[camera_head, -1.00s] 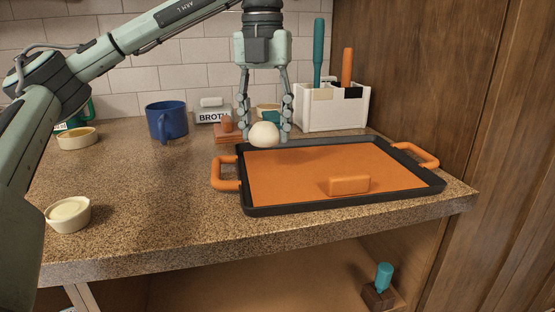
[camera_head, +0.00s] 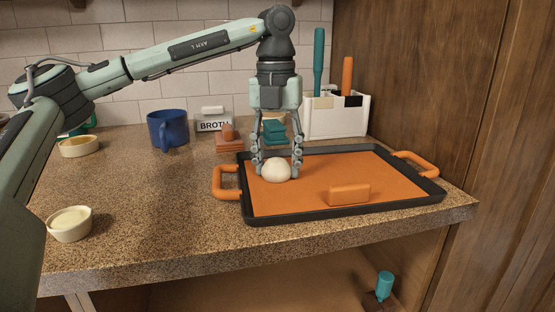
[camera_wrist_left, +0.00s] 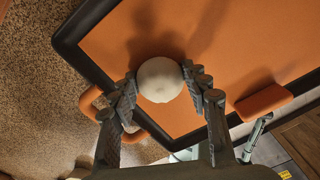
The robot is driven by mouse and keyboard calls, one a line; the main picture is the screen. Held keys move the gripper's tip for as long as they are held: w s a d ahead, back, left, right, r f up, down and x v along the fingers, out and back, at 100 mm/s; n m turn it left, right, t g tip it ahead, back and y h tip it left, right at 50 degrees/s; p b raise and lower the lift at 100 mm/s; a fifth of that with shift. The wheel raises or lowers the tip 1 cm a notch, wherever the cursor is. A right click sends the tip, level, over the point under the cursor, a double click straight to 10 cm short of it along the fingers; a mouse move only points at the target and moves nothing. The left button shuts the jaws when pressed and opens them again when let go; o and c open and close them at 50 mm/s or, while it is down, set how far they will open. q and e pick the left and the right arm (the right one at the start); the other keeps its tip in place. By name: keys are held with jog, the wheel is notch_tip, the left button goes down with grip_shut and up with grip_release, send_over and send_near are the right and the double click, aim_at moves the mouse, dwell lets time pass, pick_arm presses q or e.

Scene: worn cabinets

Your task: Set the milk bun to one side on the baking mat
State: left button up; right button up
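The milk bun (camera_head: 277,169) is a pale round ball at the left part of the orange baking mat (camera_head: 320,165). The mat lies in a dark tray with orange handles. My left gripper (camera_head: 277,165) points down with a finger on each side of the bun, shut on it. The left wrist view shows the bun (camera_wrist_left: 160,80) between the fingertips, over the mat (camera_wrist_left: 240,40) near the tray's left rim. Whether its underside touches the mat is hard to tell. My right gripper is not in view.
An orange block (camera_head: 349,194) lies at the mat's front edge. Behind the tray stand a white utensil holder (camera_head: 338,118), a broth container (camera_head: 213,122) and a blue mug (camera_head: 168,128). A small bowl (camera_head: 70,224) is at the left. The mat's middle and right are clear.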

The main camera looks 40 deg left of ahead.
pick_arm(q)
jog(key=o, duration=0.5)
jog(key=shift+c, duration=0.2)
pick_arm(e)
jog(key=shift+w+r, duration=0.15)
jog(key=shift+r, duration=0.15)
pick_arm(q)
jog(key=shift+r, duration=0.15)
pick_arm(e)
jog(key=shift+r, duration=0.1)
pick_arm(q)
jog(key=shift+r, duration=0.25)
notch_tip(320, 180, up, 7)
jog(key=shift+p, duration=0.3)
notch_tip(320, 180, up, 5)
jog(key=shift+a+f+p, duration=0.1)
jog(key=shift+f+p, duration=0.1)
jog(key=shift+p, duration=0.5)
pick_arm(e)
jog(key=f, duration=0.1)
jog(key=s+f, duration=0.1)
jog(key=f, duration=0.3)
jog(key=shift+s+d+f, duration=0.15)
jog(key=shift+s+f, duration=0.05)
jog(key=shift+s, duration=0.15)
